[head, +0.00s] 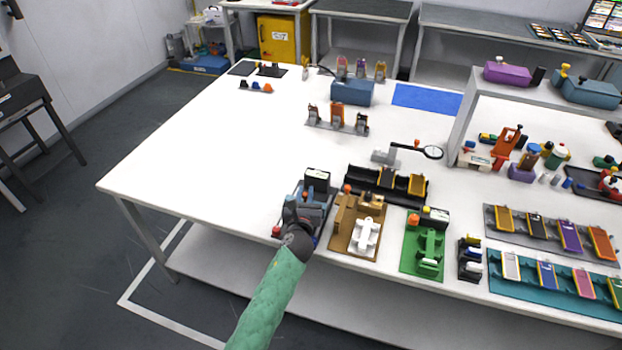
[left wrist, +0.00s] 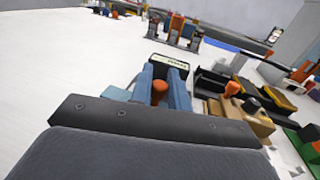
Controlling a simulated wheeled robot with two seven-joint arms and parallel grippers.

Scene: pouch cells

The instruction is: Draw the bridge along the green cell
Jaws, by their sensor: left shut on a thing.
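My left gripper (head: 292,207) is over a grey-blue station (head: 322,207) with a dark display box (head: 317,179) at the front-left of the white table. In the left wrist view, the blue fingers of my left gripper (left wrist: 162,96) are shut on an orange knob (left wrist: 159,87), with the display box (left wrist: 168,64) just beyond. The bridge under the knob is hidden by the gripper, and I cannot make out a green cell there. A green fixture (head: 411,262) stands farther right. My right gripper is not in view.
A tan fixture (head: 343,238) with a white part stands close to the right of the station. A black rack (head: 361,180) is behind it, and a magnifier (head: 433,152) farther back. The table left of the station is clear.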

